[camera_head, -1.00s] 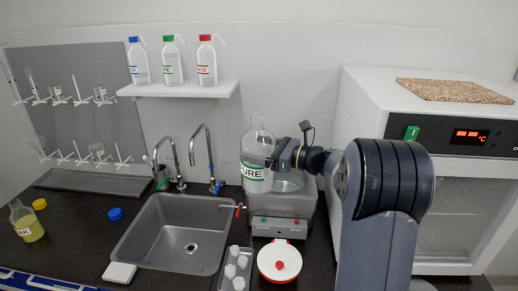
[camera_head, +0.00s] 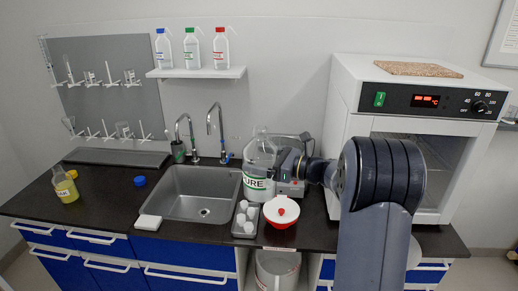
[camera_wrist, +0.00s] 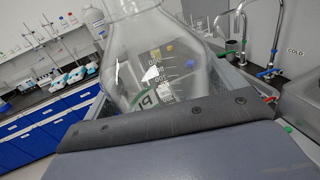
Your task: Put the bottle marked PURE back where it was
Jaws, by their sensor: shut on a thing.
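The clear bottle marked PURE (camera_head: 258,178), with a green-edged label, is upright near the right side of the sink. My gripper (camera_head: 283,168) is shut on it from the right. In the wrist view the bottle's clear body (camera_wrist: 150,65) fills the middle, between the dark finger edges. The grey distiller (camera_head: 290,188) with its red buttons stands behind and is partly hidden by my gripper and the bottle. I cannot tell how high the bottle's base is above the counter.
The sink (camera_head: 190,190) is left. The white oven (camera_head: 410,125) stands right. A shelf (camera_head: 195,73) holds three wash bottles. A yellow-liquid bottle (camera_head: 66,187) is far left.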

